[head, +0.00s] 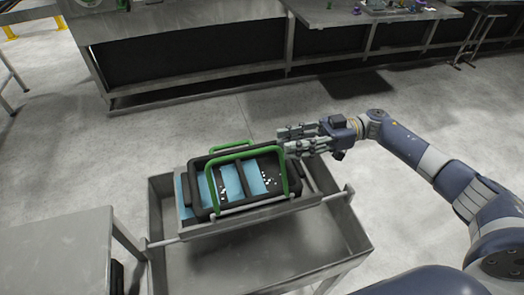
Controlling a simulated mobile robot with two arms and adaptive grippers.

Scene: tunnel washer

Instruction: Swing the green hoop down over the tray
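The tray (197,214) is a black-rimmed frame with blue panels and small white pieces, held tilted in a grey metal cart. The green hoop (245,153) stands up at its near side, its legs at the left and right and its top bar across the tray in the picture. A second green bar (229,145) shows behind it. My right gripper (283,143) is at the hoop's upper right corner, its fingers apart and pointing left. I cannot tell whether it touches the hoop. My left gripper is out of view.
The metal cart (180,262) has an open bin under the tray. A grey table (58,255) stands at the lower left. A long steel bench (190,25) runs along the back, with small items at its right. Open floor lies between.

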